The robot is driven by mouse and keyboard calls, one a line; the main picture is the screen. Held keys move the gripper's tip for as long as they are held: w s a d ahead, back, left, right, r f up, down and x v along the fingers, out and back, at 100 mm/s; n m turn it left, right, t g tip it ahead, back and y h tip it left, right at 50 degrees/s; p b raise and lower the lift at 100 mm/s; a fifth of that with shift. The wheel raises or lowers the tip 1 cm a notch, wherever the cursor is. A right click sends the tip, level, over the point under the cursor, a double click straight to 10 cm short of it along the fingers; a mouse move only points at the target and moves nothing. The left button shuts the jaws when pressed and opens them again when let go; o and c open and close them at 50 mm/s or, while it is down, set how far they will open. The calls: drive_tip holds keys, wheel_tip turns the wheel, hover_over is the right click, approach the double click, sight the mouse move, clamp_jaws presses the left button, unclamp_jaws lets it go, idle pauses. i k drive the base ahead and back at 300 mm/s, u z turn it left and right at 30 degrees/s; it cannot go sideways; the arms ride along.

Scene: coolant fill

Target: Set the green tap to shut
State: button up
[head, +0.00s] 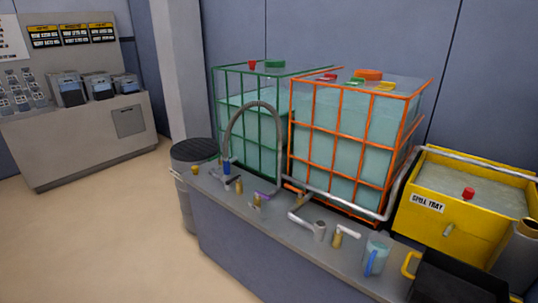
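A green-framed tank (262,162) of pale liquid stands behind the bench, left of an orange-framed tank (345,150). Several small brass taps stand along the bench in front of them. One brass tap (239,186) is nearest the green-framed tank, with a dark handle beside it. Another brass tap (256,201) has a purple handle (267,195) by it. I cannot make out a green handle on any tap, and the handles are too small to tell open from shut. My gripper is not in view.
A grey bench (235,225) runs across the front. A clear jug with a blue handle (376,256) stands on its right part. A yellow spill tray (470,205) is at right, a dark-topped bin (194,152) at left. The floor at left is clear.

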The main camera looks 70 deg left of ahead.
sight(220, 156)
drive_tip(key=u, duration=2.95)
drive_tip(key=i, duration=2.7)
drive_tip(key=z, duration=0.25)
